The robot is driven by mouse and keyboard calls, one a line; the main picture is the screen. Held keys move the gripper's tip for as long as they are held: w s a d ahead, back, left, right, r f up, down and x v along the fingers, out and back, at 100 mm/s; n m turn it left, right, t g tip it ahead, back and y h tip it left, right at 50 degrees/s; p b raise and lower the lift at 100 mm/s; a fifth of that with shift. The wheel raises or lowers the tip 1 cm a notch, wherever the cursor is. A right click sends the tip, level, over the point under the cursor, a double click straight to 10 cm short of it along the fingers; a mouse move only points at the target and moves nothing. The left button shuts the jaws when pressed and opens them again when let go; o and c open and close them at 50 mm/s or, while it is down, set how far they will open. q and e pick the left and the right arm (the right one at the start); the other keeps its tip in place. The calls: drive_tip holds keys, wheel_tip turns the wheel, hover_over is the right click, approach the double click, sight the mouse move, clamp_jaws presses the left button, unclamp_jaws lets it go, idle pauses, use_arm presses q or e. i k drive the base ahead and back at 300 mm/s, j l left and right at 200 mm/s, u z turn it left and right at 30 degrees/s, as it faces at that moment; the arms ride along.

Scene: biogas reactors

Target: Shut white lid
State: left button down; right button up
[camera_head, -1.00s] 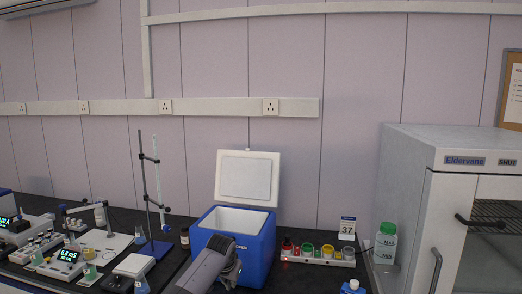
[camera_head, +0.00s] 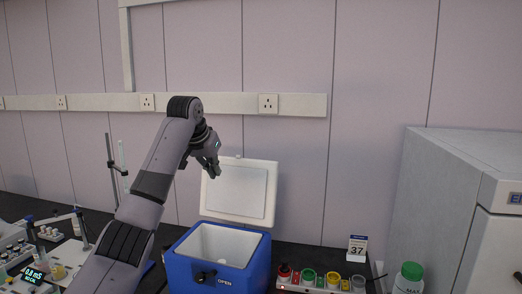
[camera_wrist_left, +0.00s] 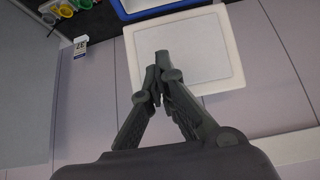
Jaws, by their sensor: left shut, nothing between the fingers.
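The white lid (camera_head: 238,191) stands raised at the back of the blue cool box (camera_head: 258,266), leaning slightly back towards the wall. The box is open at the top and its white inside shows. My left gripper (camera_head: 216,172) is shut and empty, close to the lid's upper left corner in the head view. In the left wrist view the closed fingertips (camera_wrist_left: 161,57) show in front of the lid (camera_wrist_left: 205,62). I cannot tell whether they touch it. My right gripper is not in view.
A rack of coloured-capped jars (camera_head: 308,277) and a calendar block (camera_head: 357,246) stand right of the box. A green-capped bottle (camera_head: 410,275) stands by the grey cabinet (camera_head: 432,200). A stand (camera_head: 114,170) and instruments are on the left.

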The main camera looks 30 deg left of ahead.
sight(246, 190)
drive_tip(key=i+j, duration=0.2)
drive_tip(key=i, duration=0.35)
drive_tip(key=i+j, duration=0.2)
drive_tip(key=i, duration=0.3)
